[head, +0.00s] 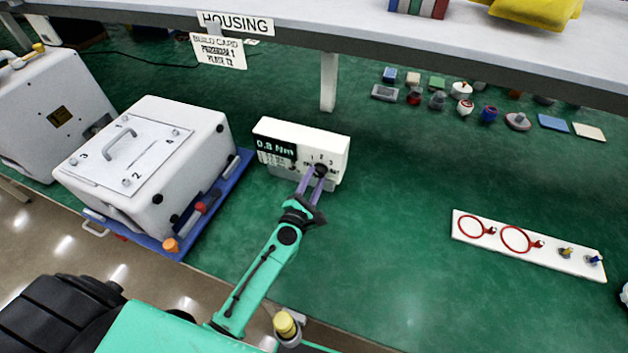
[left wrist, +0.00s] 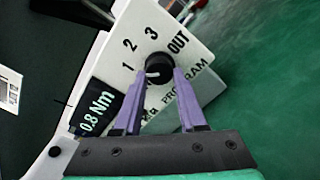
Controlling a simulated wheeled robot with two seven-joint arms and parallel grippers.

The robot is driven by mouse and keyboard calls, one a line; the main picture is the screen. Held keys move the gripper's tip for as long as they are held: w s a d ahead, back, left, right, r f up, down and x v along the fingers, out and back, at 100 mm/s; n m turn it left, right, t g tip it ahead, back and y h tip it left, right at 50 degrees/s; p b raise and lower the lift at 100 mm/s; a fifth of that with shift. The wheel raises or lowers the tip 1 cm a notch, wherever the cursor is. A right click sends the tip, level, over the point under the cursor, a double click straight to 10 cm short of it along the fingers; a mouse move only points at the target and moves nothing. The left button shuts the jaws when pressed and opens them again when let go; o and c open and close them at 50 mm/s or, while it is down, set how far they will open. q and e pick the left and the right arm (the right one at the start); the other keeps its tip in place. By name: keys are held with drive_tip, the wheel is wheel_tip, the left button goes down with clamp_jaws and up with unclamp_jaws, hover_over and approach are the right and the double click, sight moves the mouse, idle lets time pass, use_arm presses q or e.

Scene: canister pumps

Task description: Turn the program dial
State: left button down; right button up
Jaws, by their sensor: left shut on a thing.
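The program dial (left wrist: 158,68) is a black knob on the face of a white box (head: 325,147). Marks 1, 2, 3 and OUT surround it, with PROGRAM printed below. A dark display (left wrist: 95,112) on the box reads 0.8 Nm. In the left wrist view a light mark on the knob lies on its left side, roughly towards 1. My left gripper (left wrist: 158,82) has its purple fingers on either side of the knob and is shut on it. In the head view the gripper (head: 318,172) reaches the box's front and partly covers the dial (head: 321,170). My right gripper is not in view.
A white numbered housing (head: 150,165) sits on a blue tray (head: 232,172) to the left. A white strip (head: 510,258) with red rings lies to the right. Small parts stand at the back right under a shelf (head: 300,32).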

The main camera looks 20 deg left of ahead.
use_arm(q)
drive_tip(key=n, duration=0.4)
drive_tip(key=shift+d+n+b, duration=0.1)
drive_tip(key=shift+n+b, duration=0.25)
drive_tip(key=shift+n, duration=0.05)
drive_tip(key=n, duration=0.4)
drive_tip(key=shift+d+n, duration=0.1)
drive_tip(key=shift+n, duration=0.2)
drive_tip(key=shift+r, duration=0.1)
drive_tip(key=shift+c, duration=2.4)
unclamp_jaws()
